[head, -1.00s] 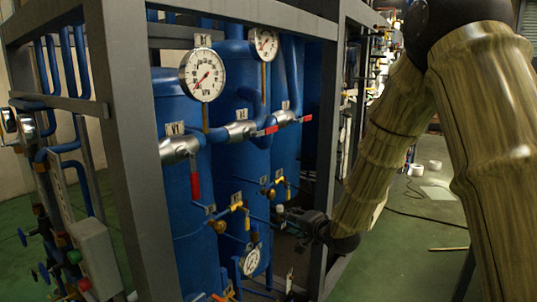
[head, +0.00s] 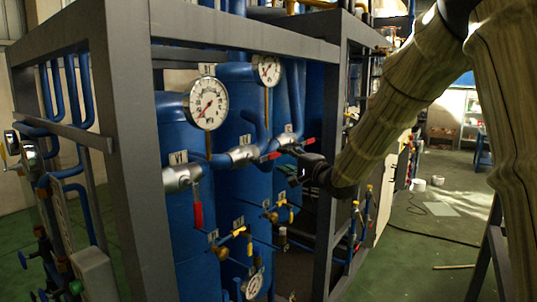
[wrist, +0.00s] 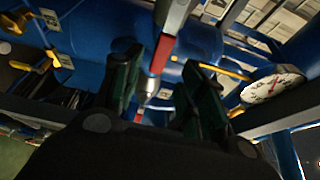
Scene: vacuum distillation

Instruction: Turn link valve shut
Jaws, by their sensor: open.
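Three silver valves with red lever handles sit on the blue pipework in the head view. The left valve (head: 180,178), tagged V1, has its handle (head: 197,215) hanging down. The middle valve (head: 243,155) and the right valve (head: 287,140) have handles lying roughly along the pipe. I cannot read which one is the link valve. My gripper (head: 294,172) is just below the right valve, open. In the wrist view a red handle (wrist: 161,53) shows between the open fingers of my gripper (wrist: 160,80); I cannot tell whether they touch it.
Two round gauges (head: 207,103) (head: 268,70) stand above the valves, and one shows at right in the wrist view (wrist: 271,87). A grey frame post (head: 330,180) stands close beside my arm. Yellow-handled small valves (head: 238,232) are lower. Open green floor (head: 420,260) lies right.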

